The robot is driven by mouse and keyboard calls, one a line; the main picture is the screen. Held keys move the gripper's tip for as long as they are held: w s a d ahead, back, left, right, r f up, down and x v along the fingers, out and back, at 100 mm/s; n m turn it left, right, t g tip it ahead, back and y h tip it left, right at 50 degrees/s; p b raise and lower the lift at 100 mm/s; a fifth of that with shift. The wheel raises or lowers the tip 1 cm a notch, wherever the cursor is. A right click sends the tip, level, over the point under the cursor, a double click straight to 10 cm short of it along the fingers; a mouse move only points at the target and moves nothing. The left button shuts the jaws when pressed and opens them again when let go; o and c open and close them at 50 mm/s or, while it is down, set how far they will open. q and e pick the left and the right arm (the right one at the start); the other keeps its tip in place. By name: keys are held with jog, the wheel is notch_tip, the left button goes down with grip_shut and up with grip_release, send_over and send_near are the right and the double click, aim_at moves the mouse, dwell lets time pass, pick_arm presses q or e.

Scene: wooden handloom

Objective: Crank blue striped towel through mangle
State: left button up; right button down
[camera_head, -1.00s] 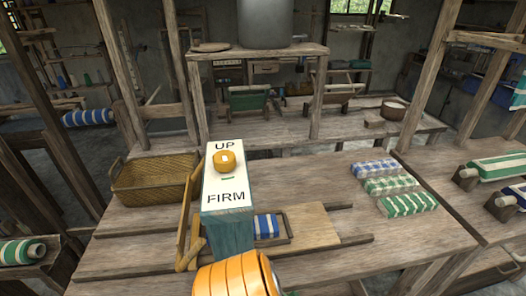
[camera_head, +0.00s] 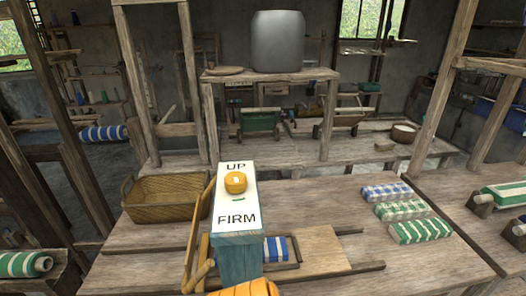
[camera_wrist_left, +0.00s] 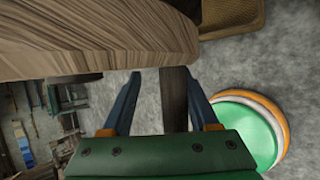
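A blue and white striped towel (camera_head: 275,249) lies in a shallow wooden frame on the table, partly hidden behind a teal post. The post has a white UP/FIRM panel (camera_head: 236,200) with a yellow-orange knob (camera_head: 235,182) between the words. Another blue striped towel (camera_head: 386,191) lies folded at the right, beside two green striped ones (camera_head: 418,230). I cannot make out the mangle's rollers or crank. My left gripper (camera_wrist_left: 160,88) is open and empty in the left wrist view, below a wooden edge, fingers well apart.
A wicker basket (camera_head: 168,198) stands on the table left of the panel. A thick wooden slab (camera_wrist_left: 90,35) fills the upper left of the wrist view, close to the fingers. A dark post (camera_wrist_left: 174,98) shows between them. The table between panel and folded towels is mostly clear.

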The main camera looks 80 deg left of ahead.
pick_arm(q)
jog(key=shift+s+d, duration=0.1)
pick_arm(e)
jog(key=shift+s, duration=0.2)
pick_arm(q)
jog(key=w+d+r, duration=0.3)
jog(key=w, duration=0.3)
jog(key=shift+w+d, duration=0.25)
jog(key=shift+d, duration=0.1)
pick_arm(e)
jog(key=shift+s+r, duration=0.1)
dwell(0.3)
pick_arm(q)
jog(key=shift+r, duration=0.1)
